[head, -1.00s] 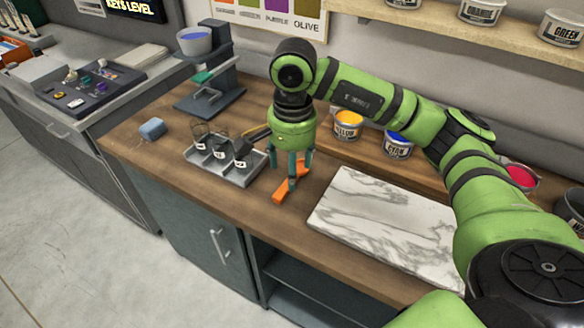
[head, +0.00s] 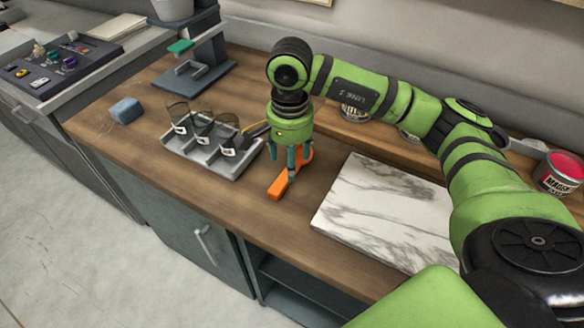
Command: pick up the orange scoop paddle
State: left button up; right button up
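The orange scoop paddle (head: 278,188) lies on the wooden counter between the grey tray and the marble slab. Its near end points toward the counter's front edge, and its far part shows behind my fingers. My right gripper (head: 285,169) points straight down over the paddle's middle. Its teal fingers are spread apart, with the tips low beside the paddle. The fingers hide part of the paddle, and I cannot tell whether they touch it. My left gripper is not in view.
A grey tray (head: 196,164) with several dark cups stands left of the gripper. A white marble slab (head: 375,215) lies to the right. A blue block (head: 125,110) sits at the far left. A red paint can (head: 558,174) stands at the right.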

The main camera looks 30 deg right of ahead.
jog(key=f+p, duration=0.1)
jog(key=f, duration=0.2)
jog(key=shift+s+a+f+p, duration=0.1)
jog(key=shift+a+f+p, duration=0.15)
jog(key=shift+p, duration=0.1)
jog(key=shift+f, duration=0.55)
jog(key=shift+d, duration=0.1)
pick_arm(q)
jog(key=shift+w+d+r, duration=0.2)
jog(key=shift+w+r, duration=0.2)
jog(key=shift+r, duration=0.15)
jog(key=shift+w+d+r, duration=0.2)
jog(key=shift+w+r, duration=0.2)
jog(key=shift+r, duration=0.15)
pick_arm(e)
grip_shut()
